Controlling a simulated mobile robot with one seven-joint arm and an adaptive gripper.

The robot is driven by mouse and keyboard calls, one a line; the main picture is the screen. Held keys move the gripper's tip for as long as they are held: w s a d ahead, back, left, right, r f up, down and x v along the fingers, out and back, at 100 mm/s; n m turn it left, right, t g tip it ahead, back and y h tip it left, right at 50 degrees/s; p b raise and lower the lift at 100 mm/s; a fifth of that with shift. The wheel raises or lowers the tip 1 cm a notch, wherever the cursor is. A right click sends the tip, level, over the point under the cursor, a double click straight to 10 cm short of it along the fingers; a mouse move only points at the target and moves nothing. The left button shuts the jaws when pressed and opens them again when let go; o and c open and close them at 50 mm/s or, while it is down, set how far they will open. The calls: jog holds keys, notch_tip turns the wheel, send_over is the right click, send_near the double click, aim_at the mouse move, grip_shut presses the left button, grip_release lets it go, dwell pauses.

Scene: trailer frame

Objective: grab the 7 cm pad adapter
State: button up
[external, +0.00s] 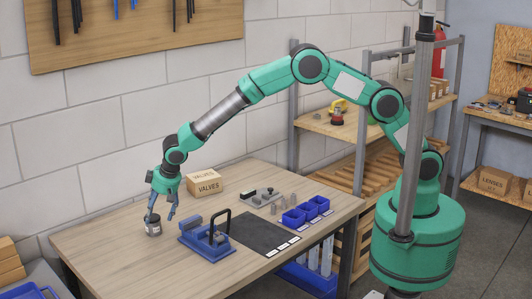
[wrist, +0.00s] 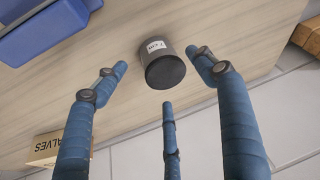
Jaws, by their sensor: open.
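The pad adapter (wrist: 166,69) is a dark grey cylinder with a white label that seems to read 7 cm. In the wrist view it sits at the upper middle on the wooden table. In the external view the same adapter (external: 153,226) stands upright near the table's left end, below my fingers. My gripper (wrist: 168,85) has blue fingers that are spread open. The fingers surround the adapter on the left, right and below in the wrist view, with no clear contact. In the external view my gripper (external: 161,212) points down at it.
A blue vise-like fixture (external: 206,240) stands right of the adapter; its blue body (wrist: 60,28) fills the wrist view's upper left. A VALVES box (external: 207,183) stands behind, near the wall. Blue bins (external: 306,212) and a dark mat (external: 262,233) lie further right. The table's left end is clear.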

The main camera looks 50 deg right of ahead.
aim_at(154, 218)
jog(key=shift+a+b+x, duration=0.1)
jog(key=shift+b+x, duration=0.1)
jog(key=shift+x, duration=1.1)
jog(key=shift+a+b+x, duration=0.15)
jog(key=shift+x, duration=1.15)
jog(key=shift+w, duration=0.1)
jog(key=shift+c, duration=0.3)
jog(key=shift+r, duration=0.1)
jog(key=c, duration=1.6)
jog(key=shift+o, duration=0.2)
jog(key=shift+r+p, duration=0.55)
jog(key=shift+r, duration=4.5)
